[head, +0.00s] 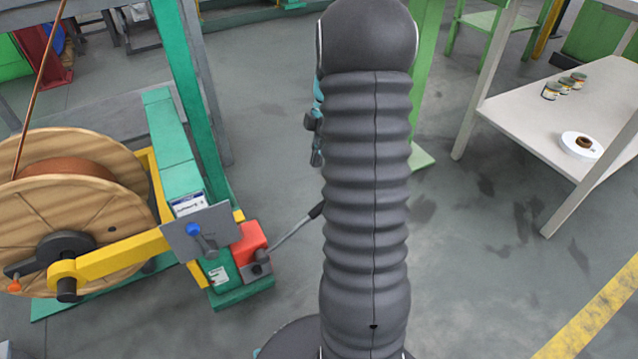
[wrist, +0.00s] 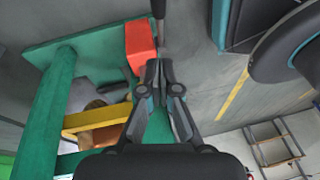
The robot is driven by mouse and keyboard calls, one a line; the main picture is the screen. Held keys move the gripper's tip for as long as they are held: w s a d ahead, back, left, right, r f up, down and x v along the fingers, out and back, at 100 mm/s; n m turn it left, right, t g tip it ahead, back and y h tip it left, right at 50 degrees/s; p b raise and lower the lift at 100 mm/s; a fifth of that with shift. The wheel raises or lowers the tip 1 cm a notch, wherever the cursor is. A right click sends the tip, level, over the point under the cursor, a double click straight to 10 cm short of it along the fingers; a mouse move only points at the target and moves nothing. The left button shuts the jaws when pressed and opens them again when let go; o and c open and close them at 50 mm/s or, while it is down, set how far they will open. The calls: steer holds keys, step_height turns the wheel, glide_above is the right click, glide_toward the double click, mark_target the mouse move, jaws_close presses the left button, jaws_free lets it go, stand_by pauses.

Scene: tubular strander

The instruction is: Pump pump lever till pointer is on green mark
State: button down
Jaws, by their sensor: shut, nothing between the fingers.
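The pump lever (head: 295,229) is a thin rod with a dark grip. In the head view my gripper (head: 316,157) shows partly behind my arm. I cannot make out the pointer or green mark.
A wooden cable reel (head: 120,200) with a yellow arm (head: 115,258) stands left of the pump. A white table (head: 520,108) with cans and a roll stands at the right. Grey floor between is clear.

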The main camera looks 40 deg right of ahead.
steer(key=b, duration=0.1)
glide_above(317, 206)
steer(key=w+a, duration=0.1)
step_height(317, 206, down, 10)
steer(key=shift+r, duration=0.2)
steer(key=shift+s+d+f, duration=0.25)
steer(key=shift+d+f, duration=0.4)
steer(key=shift+f, duration=0.3)
steer(key=shift+s+d+f, duration=0.15)
steer(key=shift+d+f, duration=0.15)
steer(key=shift+f, duration=0.3)
steer(key=shift+d, duration=0.1)
